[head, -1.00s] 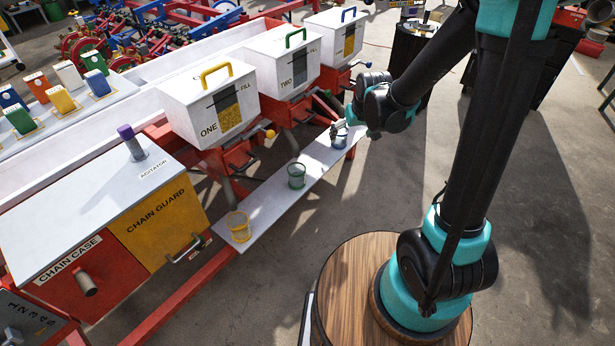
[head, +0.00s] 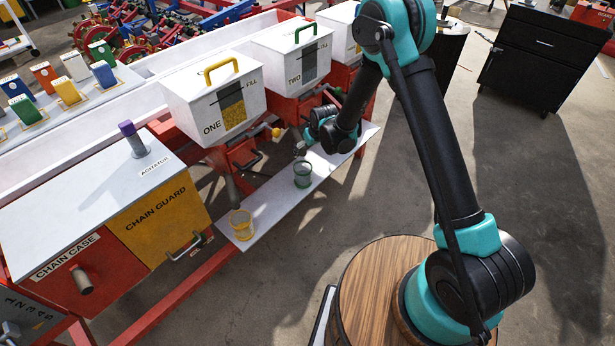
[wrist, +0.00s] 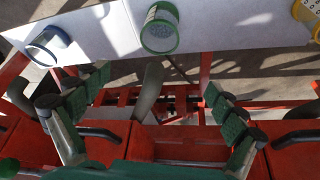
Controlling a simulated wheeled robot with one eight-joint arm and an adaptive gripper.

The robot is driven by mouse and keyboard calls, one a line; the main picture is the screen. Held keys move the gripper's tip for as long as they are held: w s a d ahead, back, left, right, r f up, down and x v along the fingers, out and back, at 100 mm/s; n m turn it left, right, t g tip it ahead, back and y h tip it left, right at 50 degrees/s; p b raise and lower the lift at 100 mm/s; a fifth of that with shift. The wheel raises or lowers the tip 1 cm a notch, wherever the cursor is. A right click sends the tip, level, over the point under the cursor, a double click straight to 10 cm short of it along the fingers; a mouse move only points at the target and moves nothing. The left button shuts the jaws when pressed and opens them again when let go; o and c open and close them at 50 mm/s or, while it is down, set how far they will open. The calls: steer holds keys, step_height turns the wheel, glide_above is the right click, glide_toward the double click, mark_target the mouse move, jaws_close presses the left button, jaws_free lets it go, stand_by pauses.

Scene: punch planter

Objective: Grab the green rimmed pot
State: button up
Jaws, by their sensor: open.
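The green rimmed pot (head: 303,174) stands upright on the pale shelf (head: 270,213) below the hoppers. It looks clear-walled, with a green rim and base. In the wrist view the green rimmed pot (wrist: 160,28) lies at the top, ahead of my fingertips and roughly centred between them. My gripper (head: 301,151) is just behind the pot on the hopper side, close to it.
The yellow rimmed pot (head: 241,224) stands left on the shelf. The blue rimmed pot (wrist: 48,46) shows only in the wrist view; my arm hides it in the head view. White hoppers ONE (head: 212,98) and TWO (head: 290,55) and red framework crowd the back. Floor in front is open.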

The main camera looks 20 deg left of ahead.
glide_toward(304, 166)
steer(key=s+r, duration=0.1)
steer(key=s, duration=0.2)
steer(key=x, duration=0.5)
steer(key=shift+f, duration=0.3)
steer(key=c, duration=1.9)
